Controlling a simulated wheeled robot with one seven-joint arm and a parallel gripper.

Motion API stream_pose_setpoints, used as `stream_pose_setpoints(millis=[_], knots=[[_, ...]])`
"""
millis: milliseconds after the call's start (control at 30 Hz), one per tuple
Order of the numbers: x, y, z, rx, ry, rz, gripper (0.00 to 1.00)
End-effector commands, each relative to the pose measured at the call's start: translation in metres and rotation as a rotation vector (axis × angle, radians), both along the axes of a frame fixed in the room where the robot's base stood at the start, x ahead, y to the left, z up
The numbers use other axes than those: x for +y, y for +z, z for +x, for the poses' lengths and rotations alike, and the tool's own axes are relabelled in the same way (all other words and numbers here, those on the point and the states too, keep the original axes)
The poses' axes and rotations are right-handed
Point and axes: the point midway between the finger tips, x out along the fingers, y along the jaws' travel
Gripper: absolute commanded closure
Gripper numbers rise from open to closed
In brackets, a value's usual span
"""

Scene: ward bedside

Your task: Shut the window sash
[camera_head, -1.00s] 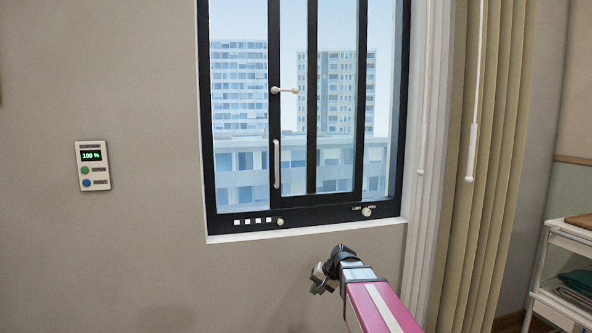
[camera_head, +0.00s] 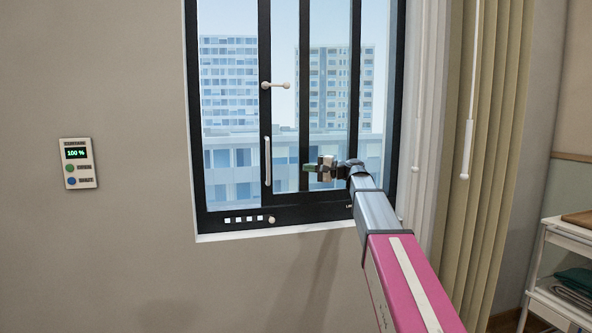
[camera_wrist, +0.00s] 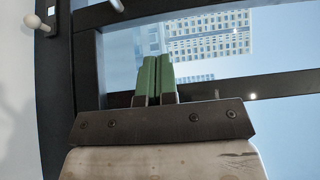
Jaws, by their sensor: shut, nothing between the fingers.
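The dark-framed window (camera_head: 202,190) fills the upper middle of the head view. Its sash (camera_head: 265,115) stands as a dark-edged panel with a white vertical pull handle (camera_head: 267,161) on its left stile. A white lever handle (camera_head: 274,86) sits above that pull. My gripper (camera_head: 312,168) is in front of the lower pane, right of the pull handle and apart from it. Its green fingers (camera_wrist: 155,78) are shut together and empty in the wrist view. My arm hides the frame's lower right corner. Contact with the glass cannot be told.
A small knob (camera_head: 271,219) and several white squares are on the bottom rail. A wall panel (camera_head: 78,163) reading 100 % is at left. Beige curtains (camera_head: 505,150) and a hanging wand (camera_head: 467,150) are at right. A white shelf cart (camera_head: 560,240) stands lower right.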

Motion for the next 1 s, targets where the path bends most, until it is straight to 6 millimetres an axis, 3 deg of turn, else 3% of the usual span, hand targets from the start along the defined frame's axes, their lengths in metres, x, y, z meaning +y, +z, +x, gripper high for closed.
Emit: stream_pose_setpoints(millis=[500, 600, 1000], knots=[[0.088, -0.001, 0.029, 0.000, 0.001, -0.003, 1.00], [0.101, -0.001, 0.020, 0.000, 0.000, -0.003, 1.00], [0.123, -0.001, 0.009, 0.000, -0.002, -0.003, 1.00]])
